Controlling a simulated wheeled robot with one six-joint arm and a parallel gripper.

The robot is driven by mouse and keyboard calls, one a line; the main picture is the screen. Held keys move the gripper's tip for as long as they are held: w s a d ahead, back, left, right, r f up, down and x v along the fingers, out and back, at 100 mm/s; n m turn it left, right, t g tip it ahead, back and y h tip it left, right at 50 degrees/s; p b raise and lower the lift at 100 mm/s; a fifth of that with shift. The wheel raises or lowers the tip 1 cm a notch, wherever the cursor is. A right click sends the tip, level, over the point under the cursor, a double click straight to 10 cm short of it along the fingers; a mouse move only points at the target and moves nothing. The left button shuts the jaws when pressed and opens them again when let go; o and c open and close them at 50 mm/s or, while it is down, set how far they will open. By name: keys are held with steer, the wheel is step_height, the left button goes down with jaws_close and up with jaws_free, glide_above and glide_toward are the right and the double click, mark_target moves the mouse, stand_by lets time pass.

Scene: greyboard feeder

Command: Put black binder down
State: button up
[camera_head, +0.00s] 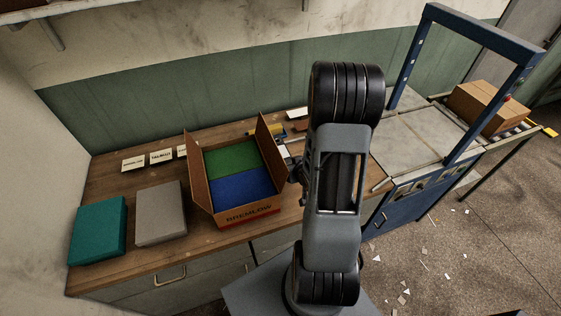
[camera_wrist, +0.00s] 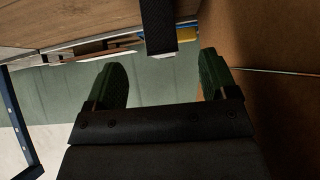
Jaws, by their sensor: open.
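A black piece (camera_wrist: 158,28), which looks like the black binder, shows at the top of the wrist view against the wooden surface. Only a narrow part of it is in frame, and I cannot tell how it rests. My gripper (camera_wrist: 161,62) is open, with its two fingers apart. The black piece lies beyond the fingertips, between their lines, with a visible gap and no contact. In the head view my arm hides most of the gripper, and I cannot make out the black binder there.
An open cardboard box (camera_head: 262,214) holding green and blue blocks stands on the wooden bench (camera_head: 150,262); its wall (camera_wrist: 285,95) is close beside my gripper. Teal (camera_head: 98,228) and grey (camera_head: 160,213) blocks lie left. A blue frame (camera_head: 485,30) and conveyor carton (camera_head: 487,106) stand right.

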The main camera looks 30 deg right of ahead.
steer(key=b, duration=0.3)
glide_toward(281, 147)
steer(key=f, duration=0.1)
steer(key=w+f, duration=0.1)
steer(key=f+p, duration=0.1)
steer(key=shift+w+f, duration=0.3)
steer(key=shift+f, duration=0.1)
steer(key=shift+w+d, duration=0.15)
steer(key=shift+w, duration=0.8)
steer(key=shift+b+x, duration=1.2)
steer(key=shift+x, duration=1.45)
steer(key=shift+w+d+r, duration=0.1)
steer(key=shift+c, duration=0.2)
steer(key=shift+r, duration=0.1)
steer(key=c, duration=1.2)
